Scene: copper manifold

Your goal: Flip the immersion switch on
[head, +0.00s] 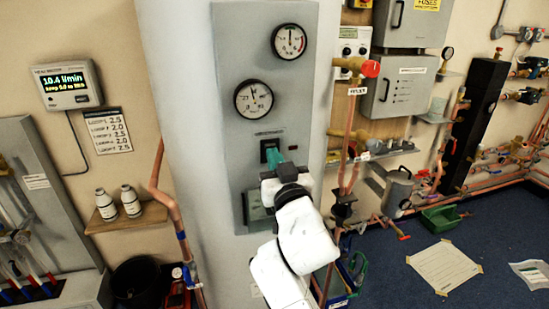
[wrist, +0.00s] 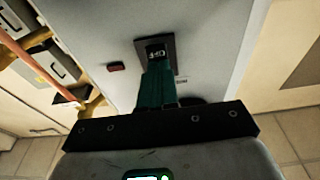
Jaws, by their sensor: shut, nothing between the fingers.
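The immersion switch (head: 269,146) is a small dark plate on the grey panel of the white cylinder, below two round gauges. In the wrist view the switch (wrist: 156,50) shows a black frame with a pale marking on its rocker, too small to read surely. My gripper (head: 273,160) is shut and empty, with its green fingers at the lower part of the switch. In the wrist view the fingertips of my gripper (wrist: 155,68) lie just below the rocker and overlap the frame. I cannot tell whether they touch it. The fingers hide the switch's lower part.
The grey panel (head: 232,75) carries an upper gauge (head: 289,41) and a lower gauge (head: 254,98). A small red lamp (wrist: 115,66) sits beside the switch. A copper pipe (head: 168,200) runs left of the cylinder, near a shelf with two white bottles (head: 131,200).

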